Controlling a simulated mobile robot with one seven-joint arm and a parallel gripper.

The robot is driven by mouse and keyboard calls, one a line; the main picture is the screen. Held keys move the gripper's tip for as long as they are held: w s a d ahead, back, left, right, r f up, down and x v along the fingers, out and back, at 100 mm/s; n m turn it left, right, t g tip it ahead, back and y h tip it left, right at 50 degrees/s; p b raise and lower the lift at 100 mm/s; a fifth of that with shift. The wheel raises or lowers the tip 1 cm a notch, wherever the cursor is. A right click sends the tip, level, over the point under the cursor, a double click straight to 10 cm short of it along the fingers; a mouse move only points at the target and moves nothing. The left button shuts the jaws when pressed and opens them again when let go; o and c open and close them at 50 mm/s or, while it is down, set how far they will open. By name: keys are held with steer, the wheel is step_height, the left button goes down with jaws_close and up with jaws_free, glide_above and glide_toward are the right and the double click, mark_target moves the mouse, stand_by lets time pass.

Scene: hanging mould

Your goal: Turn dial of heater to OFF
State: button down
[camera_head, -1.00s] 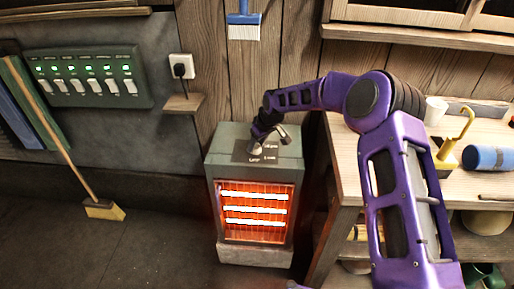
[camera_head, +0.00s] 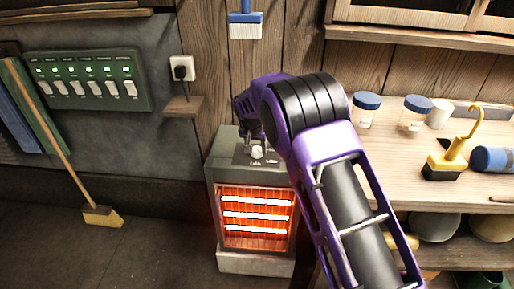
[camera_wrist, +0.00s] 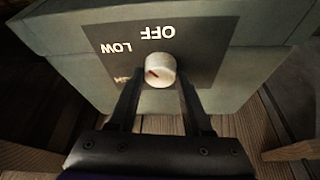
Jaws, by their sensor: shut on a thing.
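The heater (camera_head: 228,172) is a grey-green box on the floor against the wall, with glowing orange bars in its front. Its white dial (camera_wrist: 162,66) sits on a dark plate on top and shows in the head view too (camera_head: 257,152). In the wrist view the plate reads OFF and LOW, upside down, with a third label partly hidden by a finger. The dial's red mark points left and slightly down, away from OFF. My gripper (camera_wrist: 160,78) has one finger on each side of the dial and is shut on it. My arm hides the heater's right top in the head view.
A wooden workbench (camera_head: 390,165) stands right of the heater, with jars, a yellow tool and a blue roll. A plugged-in socket (camera_head: 181,68) and small shelf are on the wall behind left. A broom (camera_head: 101,215) leans at left. The floor left of the heater is clear.

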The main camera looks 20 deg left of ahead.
steer(key=m+h, duration=0.1)
steer(key=m, duration=0.3)
steer(key=shift+a+h, duration=0.15)
steer(key=shift+h, duration=0.25)
steer(key=shift+f+m+g+h, duration=0.1)
steer(key=shift+m+g+h, duration=0.3)
steer(key=shift+m, duration=1.1)
steer(key=shift+c, duration=1.6)
jaws_free()
steer(key=p+v, duration=0.2)
steer(key=v, duration=1.5)
steer(key=shift+a+r, duration=0.2)
